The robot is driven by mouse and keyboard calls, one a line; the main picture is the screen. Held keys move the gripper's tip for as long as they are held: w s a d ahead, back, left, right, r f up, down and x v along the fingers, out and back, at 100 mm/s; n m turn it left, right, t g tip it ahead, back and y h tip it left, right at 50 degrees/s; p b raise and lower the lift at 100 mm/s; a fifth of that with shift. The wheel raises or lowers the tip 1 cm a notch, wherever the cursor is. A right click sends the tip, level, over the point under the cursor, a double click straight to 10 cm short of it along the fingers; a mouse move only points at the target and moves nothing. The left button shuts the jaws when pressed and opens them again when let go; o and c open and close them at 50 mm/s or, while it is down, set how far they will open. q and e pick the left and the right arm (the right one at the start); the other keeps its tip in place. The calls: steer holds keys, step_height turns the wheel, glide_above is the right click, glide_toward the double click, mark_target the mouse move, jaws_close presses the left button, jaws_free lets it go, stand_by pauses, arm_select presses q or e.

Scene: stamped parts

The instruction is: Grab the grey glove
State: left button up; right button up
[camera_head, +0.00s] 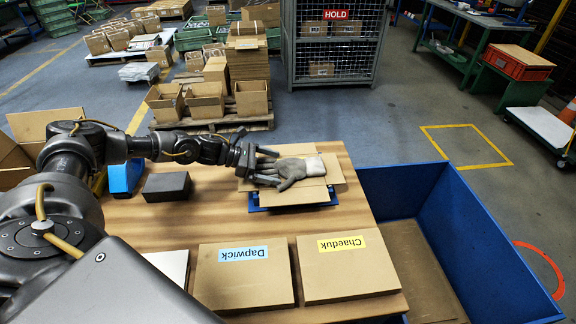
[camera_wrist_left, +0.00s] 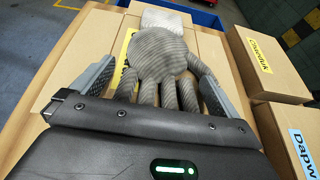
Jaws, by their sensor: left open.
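The grey glove (camera_head: 292,173) lies palm up on a flattened cardboard box (camera_head: 336,172), its fingers toward my left gripper and its pale cuff away from it. The glove also shows in the left wrist view (camera_wrist_left: 160,56). My left gripper (camera_head: 266,166) reaches in from the left at the glove's finger end. In the left wrist view its open jaws (camera_wrist_left: 157,82) stand on either side of the glove's fingers, with a gap between them. I cannot tell whether the jaws touch the glove. My right gripper is not in view.
The box rests on a blue support (camera_head: 256,208) on the wooden table. Two cartons labelled Dapwick (camera_head: 244,290) and Chaeduk (camera_head: 345,282) lie at the near side. A dark block (camera_head: 167,187) sits to the left. A deep blue bin (camera_head: 490,225) stands to the right.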

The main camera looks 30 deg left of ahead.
arm_select(q)
steer(key=shift+w+d+f, duration=0.2)
steer(key=shift+w+d, duration=0.05)
steer(key=shift+d, duration=0.1)
steer(key=c, duration=0.7)
steer(key=shift+r, duration=0.2)
